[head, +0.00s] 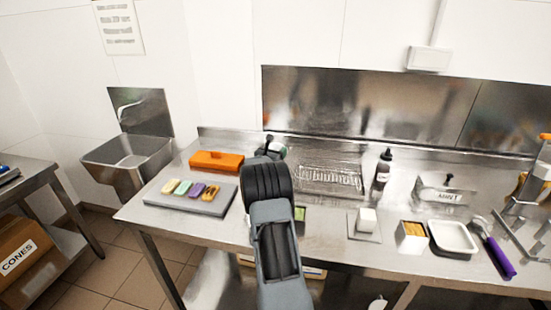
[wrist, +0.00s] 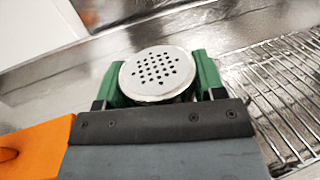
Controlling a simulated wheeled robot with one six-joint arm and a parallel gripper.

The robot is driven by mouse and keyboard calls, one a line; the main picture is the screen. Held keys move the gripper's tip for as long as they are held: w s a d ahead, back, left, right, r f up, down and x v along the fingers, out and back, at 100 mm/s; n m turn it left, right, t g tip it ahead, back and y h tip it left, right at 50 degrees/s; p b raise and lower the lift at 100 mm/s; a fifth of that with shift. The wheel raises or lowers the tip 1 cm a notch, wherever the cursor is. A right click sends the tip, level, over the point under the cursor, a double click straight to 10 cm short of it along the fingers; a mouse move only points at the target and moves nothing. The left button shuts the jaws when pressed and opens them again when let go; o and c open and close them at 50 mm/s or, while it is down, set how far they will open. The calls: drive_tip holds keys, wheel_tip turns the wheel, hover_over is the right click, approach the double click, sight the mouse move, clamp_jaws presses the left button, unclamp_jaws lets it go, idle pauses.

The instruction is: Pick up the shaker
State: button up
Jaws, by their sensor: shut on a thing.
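The shaker (wrist: 157,72) has a round, pale metal top with many small dark holes. In the wrist view it sits between the two green fingers of my gripper (wrist: 158,80), one finger on each side. My gripper is shut on it. The shaker's body below the top is mostly hidden. In the head view my arm covers most of my gripper and the shaker, over the steel counter near the back wall. I cannot tell whether the shaker touches the counter.
An orange box (head: 216,161) lies left of my gripper, behind a grey tray (head: 215,206) with several coloured items. A wire rack (head: 328,181) is to the right.

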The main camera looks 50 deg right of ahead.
drive_tip(key=s+a+r+b, duration=0.3)
drive_tip(key=s+a+r, duration=0.3)
drive_tip(key=s+r, duration=0.3)
drive_tip(key=s, duration=0.3)
drive_tip(key=shift+s+r, duration=0.2)
